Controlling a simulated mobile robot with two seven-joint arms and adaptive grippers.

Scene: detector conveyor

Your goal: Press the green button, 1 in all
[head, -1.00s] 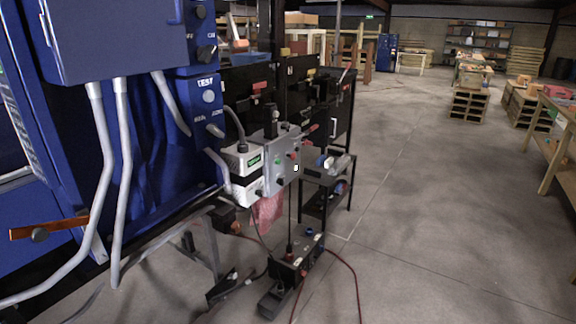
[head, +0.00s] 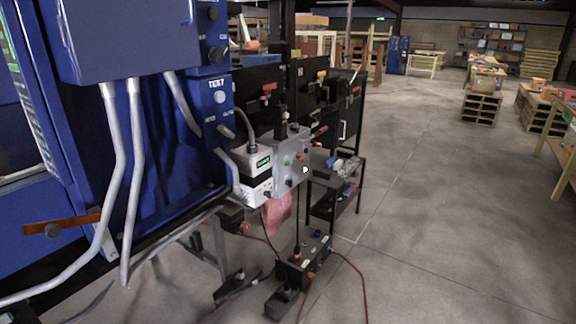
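A grey control box (head: 292,172) stands on the equipment stand near the middle of the head view. Its front carries small coloured buttons. A small green button (head: 287,161) is on its left part, with a red button (head: 305,157) to its right and a white one below the red. The buttons are small, so their exact state cannot be told. Neither my left nor my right gripper is in view, and nothing of mine touches the box.
A tall blue cabinet (head: 150,140) with grey conduits fills the left side. A black shelf stand (head: 345,185) is right of the control box. A black box (head: 303,262) with cables is low in front. Open concrete floor (head: 440,240) lies to the right.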

